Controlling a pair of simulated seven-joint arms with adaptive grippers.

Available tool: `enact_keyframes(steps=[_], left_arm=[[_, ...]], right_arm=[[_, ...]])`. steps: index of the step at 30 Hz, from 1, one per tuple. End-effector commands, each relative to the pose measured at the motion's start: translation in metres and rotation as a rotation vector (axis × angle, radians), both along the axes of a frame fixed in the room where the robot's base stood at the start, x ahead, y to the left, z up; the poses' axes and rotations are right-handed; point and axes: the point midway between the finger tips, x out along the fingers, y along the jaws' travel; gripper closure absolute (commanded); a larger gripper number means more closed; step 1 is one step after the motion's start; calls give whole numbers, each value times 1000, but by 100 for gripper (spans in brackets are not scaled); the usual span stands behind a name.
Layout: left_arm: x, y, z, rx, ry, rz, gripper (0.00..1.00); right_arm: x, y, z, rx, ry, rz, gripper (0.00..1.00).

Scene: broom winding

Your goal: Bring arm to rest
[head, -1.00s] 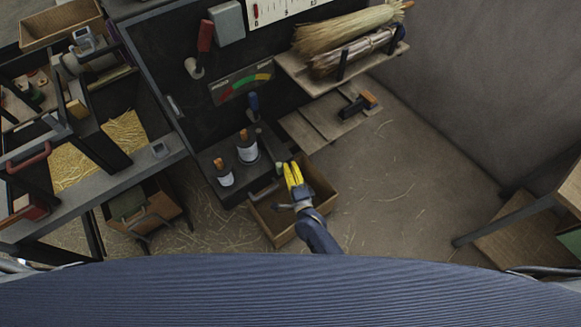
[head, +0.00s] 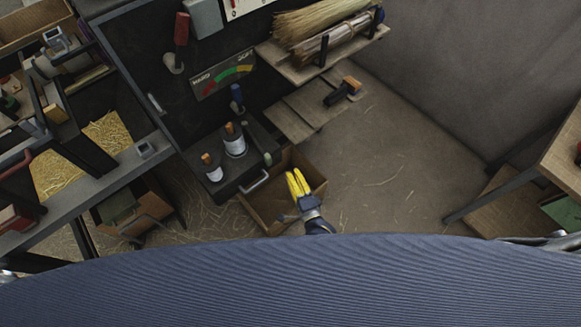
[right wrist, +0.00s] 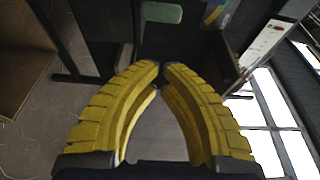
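My right gripper (head: 293,173) has yellow ridged fingers and shows above the open wooden drawer (head: 262,213) in the head view, near its right side. In the right wrist view its two fingers (right wrist: 161,66) bow inward and their tips meet or nearly meet, with nothing seen between them. The gripper looks shut and empty. Part of my blue right arm shows below it, at the edge of my body. My left gripper is in neither view.
A dark bench with spools (head: 234,142) stands left of the gripper. A shelf (head: 284,62) with broom straw bundles (head: 322,22) is at the top. A straw-filled bin (head: 85,155) lies left. Open floor (head: 400,170) lies to the right.

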Motion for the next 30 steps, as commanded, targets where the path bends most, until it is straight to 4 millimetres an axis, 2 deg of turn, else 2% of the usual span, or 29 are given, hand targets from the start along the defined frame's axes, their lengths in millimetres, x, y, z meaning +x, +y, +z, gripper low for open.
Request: enact_keyframes(steps=[6,20,25,26,28,30], left_arm=[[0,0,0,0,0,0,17],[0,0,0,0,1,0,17],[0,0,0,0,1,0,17],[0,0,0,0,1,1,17],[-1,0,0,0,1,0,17],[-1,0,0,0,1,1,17]], right_arm=[[-7,-1,0,-1,0,0,100],[-7,-1,0,-4,-1,0,100],[-9,3,-7,-128,-12,19,100],[-11,4,-13,-184,-10,32,100],[-19,5,-43,-361,14,74,100],[-33,-3,-84,-567,54,133,100]])
